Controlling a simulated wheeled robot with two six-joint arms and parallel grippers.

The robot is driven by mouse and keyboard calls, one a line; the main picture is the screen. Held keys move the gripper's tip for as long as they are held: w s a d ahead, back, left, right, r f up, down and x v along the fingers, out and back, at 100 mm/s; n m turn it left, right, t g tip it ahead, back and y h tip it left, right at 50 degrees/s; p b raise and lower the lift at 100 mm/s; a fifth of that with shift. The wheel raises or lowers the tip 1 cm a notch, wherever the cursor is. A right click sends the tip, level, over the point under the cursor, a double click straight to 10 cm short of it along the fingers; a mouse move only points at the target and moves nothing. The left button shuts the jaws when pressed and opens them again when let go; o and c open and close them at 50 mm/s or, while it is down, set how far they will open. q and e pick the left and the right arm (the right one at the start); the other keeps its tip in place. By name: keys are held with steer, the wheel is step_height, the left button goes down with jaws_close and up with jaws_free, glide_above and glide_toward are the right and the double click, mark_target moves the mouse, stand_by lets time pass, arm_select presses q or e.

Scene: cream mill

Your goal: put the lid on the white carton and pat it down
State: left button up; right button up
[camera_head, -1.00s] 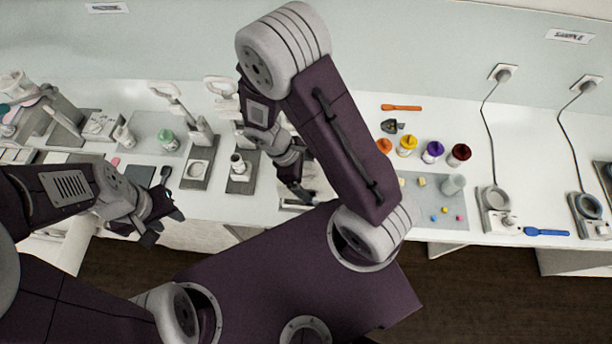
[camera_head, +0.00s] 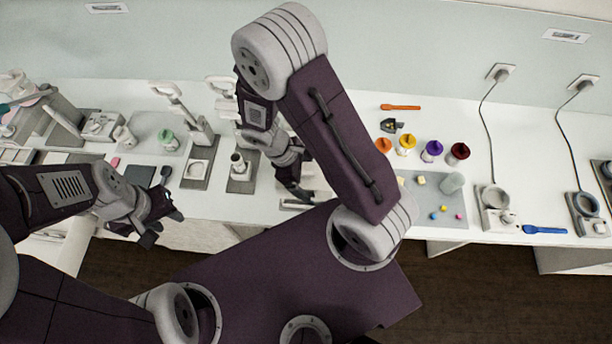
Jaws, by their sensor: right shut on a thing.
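My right gripper (camera_head: 300,192) points down at the table's front edge, left of my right upper arm. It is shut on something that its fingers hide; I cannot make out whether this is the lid. A pale, boxy shape (camera_head: 316,184) shows just right of its fingers, partly behind my arm. It may be the white carton, but I cannot tell. My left gripper (camera_head: 165,222) hangs open and empty in front of the table edge, well to the left of my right gripper. No lid can be told clearly in the view.
Grey stands (camera_head: 196,170) and a green-capped jar (camera_head: 166,138) are left of my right gripper. Colour-capped jars (camera_head: 432,152) and a grey mat (camera_head: 436,200) with small cubes lie to the right. A blue spatula (camera_head: 545,229) lies near the front edge.

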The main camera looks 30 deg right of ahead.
steer(key=shift+d, duration=0.1)
steer(key=shift+f, duration=0.15)
steer(key=shift+d+f+b, duration=0.1)
steer(key=shift+f+b, duration=1.2)
steer(key=shift+f, duration=0.15)
steer(key=shift+f, duration=0.15)
steer(key=shift+f+b, duration=1.2)
steer(key=shift+f, duration=0.05)
steer(key=shift+f, duration=0.25)
steer(key=shift+f+b, duration=0.25)
steer(key=shift+b, duration=0.05)
steer(key=shift+f, duration=0.15)
